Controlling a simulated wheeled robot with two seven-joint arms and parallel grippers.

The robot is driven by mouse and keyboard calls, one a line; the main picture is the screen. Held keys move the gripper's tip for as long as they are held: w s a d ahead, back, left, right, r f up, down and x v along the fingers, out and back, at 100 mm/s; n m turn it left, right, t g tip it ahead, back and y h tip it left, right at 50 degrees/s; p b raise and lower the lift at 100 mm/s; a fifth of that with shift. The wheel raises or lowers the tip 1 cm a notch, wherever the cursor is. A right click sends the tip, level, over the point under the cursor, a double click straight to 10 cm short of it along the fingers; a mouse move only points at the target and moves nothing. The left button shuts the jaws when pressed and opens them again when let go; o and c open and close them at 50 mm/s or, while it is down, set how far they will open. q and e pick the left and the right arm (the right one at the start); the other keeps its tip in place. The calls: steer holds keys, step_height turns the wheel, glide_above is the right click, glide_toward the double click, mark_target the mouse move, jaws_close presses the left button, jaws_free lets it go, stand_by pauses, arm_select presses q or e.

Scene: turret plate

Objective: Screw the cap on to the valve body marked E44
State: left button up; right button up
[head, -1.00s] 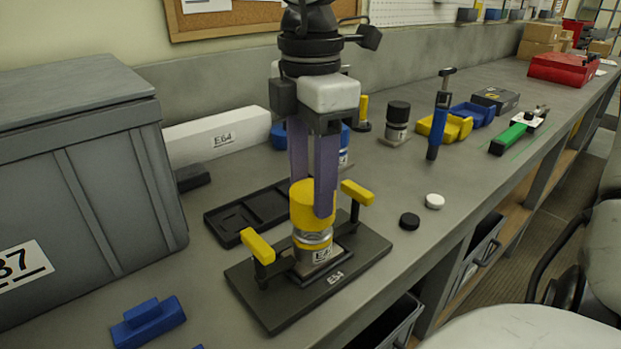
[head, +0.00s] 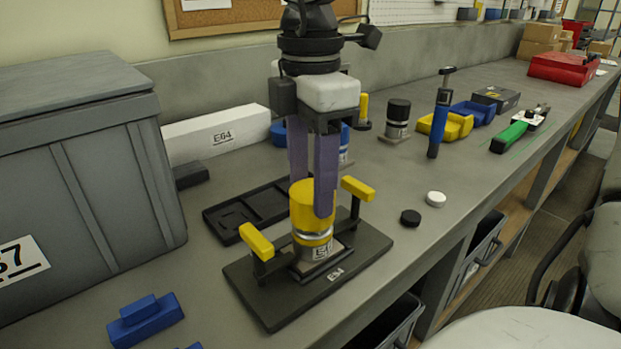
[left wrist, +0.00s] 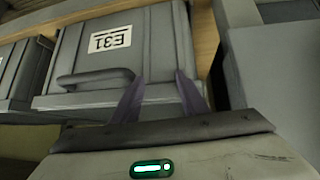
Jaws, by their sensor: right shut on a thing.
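The yellow cap (head: 306,205) sits upright on top of the silver valve body (head: 312,261). The valve body stands in the black turret plate (head: 270,302) between two yellow-handled clamps. Labels on the body and plate are too small to read surely. My right gripper (head: 313,196) points straight down and is shut on the yellow cap, one finger in front and one behind. Whether a gap is left between cap and body I cannot tell. My left gripper (left wrist: 158,90) shows in the left wrist view, fingers apart and empty, before a grey drawer marked E31 (left wrist: 110,42).
A large grey bin (head: 85,190) stands at left, with a blue block (head: 146,322) before it. A black tray (head: 225,222) lies behind the plate. A black disc (head: 410,217) and a white disc (head: 436,199) lie to the right. Bench space around them is clear.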

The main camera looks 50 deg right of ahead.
arm_select(q)
steer(key=shift+f+b, duration=0.35)
arm_select(e)
steer(key=shift+f, duration=0.3)
stand_by(0.4)
steer(key=o, duration=1.1)
steer(key=shift+o, duration=0.2)
steer(key=shift+r, duration=0.45)
arm_select(q)
steer(key=shift+w+d+r+p, duration=0.15)
steer(key=shift+r+p, duration=0.1)
steer(key=shift+r, duration=0.3)
steer(key=shift+w+d+r+p, duration=0.15)
steer(key=shift+r+p, duration=0.1)
steer(key=shift+r, duration=0.25)
arm_select(e)
step_height(320, 180, up, 10)
steer(key=shift+f, duration=0.25)
